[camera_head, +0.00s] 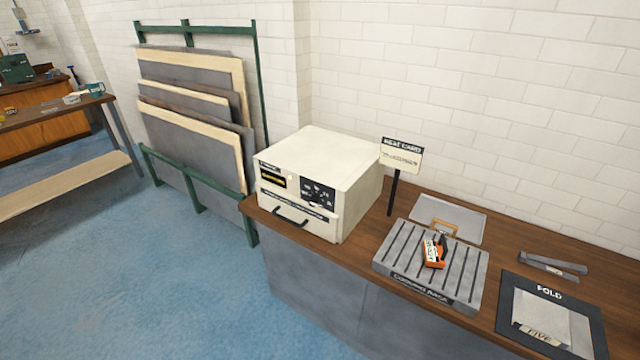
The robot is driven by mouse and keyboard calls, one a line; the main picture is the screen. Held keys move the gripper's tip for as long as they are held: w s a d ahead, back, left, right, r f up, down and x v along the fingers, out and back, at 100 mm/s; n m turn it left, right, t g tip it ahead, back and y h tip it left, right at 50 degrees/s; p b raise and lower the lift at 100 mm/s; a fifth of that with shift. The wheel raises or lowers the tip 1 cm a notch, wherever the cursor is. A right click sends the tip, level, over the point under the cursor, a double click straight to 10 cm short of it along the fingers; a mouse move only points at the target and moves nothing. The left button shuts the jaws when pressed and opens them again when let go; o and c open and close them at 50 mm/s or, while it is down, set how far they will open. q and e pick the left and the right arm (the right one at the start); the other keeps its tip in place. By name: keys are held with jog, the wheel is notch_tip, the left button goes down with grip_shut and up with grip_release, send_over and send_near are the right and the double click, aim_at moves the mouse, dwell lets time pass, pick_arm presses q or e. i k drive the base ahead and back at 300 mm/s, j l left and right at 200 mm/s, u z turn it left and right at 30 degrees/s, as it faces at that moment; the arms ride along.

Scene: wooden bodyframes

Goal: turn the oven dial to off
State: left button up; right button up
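A cream box-shaped oven (334,172) stands on the left end of the wooden bench. Its front faces left and toward me. A black dial panel (317,194) with pale markings is on the upper right of the front. The dial's setting is too small to read. A small dark display (273,180) with yellow characters sits to the left of the panel. A dark handle (291,216) is on the lower front, and the door looks shut. Neither of my grippers is in view.
The wooden bench (360,250) also holds a grey slotted cooling rack (400,259) with an orange and black item (434,251), a sign on a post (400,156), and a dark mat (508,318) marked FOLD. A green sheet rack (196,205) stands left. Blue floor (150,270) is clear in front.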

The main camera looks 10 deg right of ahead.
aim_at(314, 199)
jog(key=i+j+z, duration=0.15)
jog(key=j, duration=0.2)
jog(key=i+j+z, duration=0.1)
jog(key=i+j, duration=0.15)
jog(key=i+j+z, duration=0.15)
jog(key=j, duration=0.3)
